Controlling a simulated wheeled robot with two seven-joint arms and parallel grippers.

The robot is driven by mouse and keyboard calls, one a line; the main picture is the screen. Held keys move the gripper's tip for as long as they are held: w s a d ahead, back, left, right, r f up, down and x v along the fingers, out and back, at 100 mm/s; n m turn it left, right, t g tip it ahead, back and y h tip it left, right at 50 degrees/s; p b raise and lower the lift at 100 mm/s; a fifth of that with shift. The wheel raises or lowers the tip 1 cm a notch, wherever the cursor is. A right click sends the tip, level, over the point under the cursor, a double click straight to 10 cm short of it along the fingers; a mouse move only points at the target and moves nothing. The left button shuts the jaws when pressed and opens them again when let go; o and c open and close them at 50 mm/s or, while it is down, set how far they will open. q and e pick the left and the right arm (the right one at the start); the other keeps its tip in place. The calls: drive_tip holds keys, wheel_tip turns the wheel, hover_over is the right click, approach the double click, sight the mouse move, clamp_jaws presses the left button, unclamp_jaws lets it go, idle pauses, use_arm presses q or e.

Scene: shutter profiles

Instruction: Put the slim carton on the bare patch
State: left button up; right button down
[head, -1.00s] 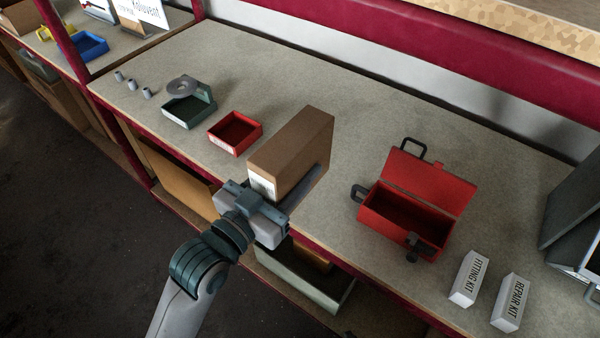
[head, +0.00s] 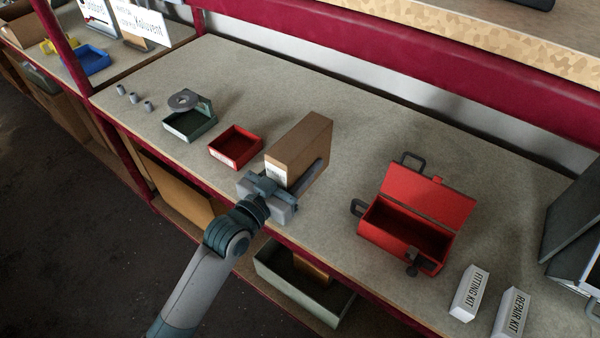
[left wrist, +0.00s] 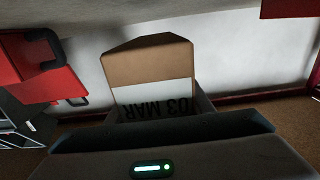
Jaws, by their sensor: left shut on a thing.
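The slim brown carton (head: 304,146) stands upright in my left gripper (head: 293,180), over the bench between the small red bin and the red toolbox. One finger lies along its right side; the other is hidden behind it. I cannot tell whether its base touches the bench. In the left wrist view the carton (left wrist: 150,65) shows a brown face and a white label with dark print, between the fingers. Bare bench top (head: 345,190) shows just right of the carton; no marked patch is visible. My right gripper is not in view.
A red bin (head: 224,155) and a green bin (head: 186,135) stand left of the carton. An open red toolbox (head: 375,240) stands to its right, with two white kit boxes (head: 468,295) beyond. The bench behind the carton is clear.

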use_arm(q)
drive_tip(key=shift+f, duration=0.35)
wheel_tip(320, 180, down, 2)
drive_tip(key=shift+f, duration=0.6)
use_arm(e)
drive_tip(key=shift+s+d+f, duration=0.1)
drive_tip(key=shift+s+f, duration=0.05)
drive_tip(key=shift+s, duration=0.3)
use_arm(q)
drive_tip(key=shift+f, duration=0.1)
drive_tip(key=o, duration=1.4)
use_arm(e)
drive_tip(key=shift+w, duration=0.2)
